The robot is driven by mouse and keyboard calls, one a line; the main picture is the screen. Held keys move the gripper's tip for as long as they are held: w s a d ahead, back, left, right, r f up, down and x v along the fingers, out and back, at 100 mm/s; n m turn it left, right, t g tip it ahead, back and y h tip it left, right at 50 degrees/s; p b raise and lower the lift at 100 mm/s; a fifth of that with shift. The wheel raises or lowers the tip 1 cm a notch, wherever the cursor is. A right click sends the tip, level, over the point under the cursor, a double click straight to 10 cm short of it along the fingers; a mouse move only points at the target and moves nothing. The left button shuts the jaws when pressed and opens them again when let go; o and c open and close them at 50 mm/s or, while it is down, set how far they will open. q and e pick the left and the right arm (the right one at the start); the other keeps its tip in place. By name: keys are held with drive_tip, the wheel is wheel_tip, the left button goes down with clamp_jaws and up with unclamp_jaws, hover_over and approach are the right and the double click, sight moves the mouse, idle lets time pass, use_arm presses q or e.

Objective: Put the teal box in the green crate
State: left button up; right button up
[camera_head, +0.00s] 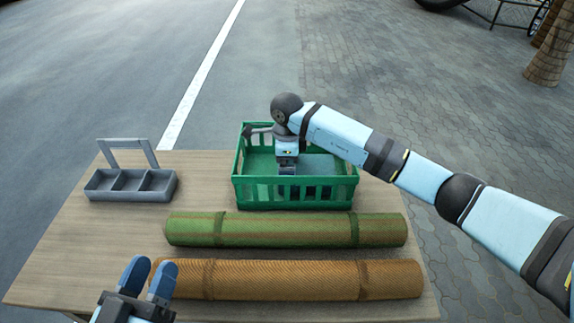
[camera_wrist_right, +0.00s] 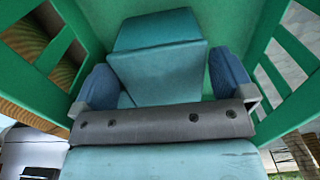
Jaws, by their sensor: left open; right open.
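The green crate (camera_head: 240,190) stands on the table toward the back, with slatted walls. My right arm reaches over it from the right, and the right gripper points down inside it. In the right wrist view the teal box (camera_wrist_right: 158,72) lies inside the crate, between the blue fingers of my right gripper (camera_wrist_right: 161,78). The fingers are open, one on each side of the box; whether either touches it is unclear. In the head view the crate wall and my arm mostly hide the box. My left gripper (camera_head: 148,277) is open and empty over the front left of the table.
A green rolled mat (camera_head: 285,230) and an orange-brown rolled mat (camera_head: 290,280) lie across the table in front of the crate. A grey divided caddy (camera_head: 130,185) with a handle stands at left. Bare tabletop (camera_head: 80,245) shows at left.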

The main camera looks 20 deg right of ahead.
use_arm(q)
wheel_tip(320, 180, down, 6)
drive_tip(key=a+g+y+p, duration=0.1)
drive_tip(key=g+y+p, duration=0.1)
drive_tip(key=shift+a, duration=0.4)
use_arm(e)
wheel_tip(320, 180, up, 10)
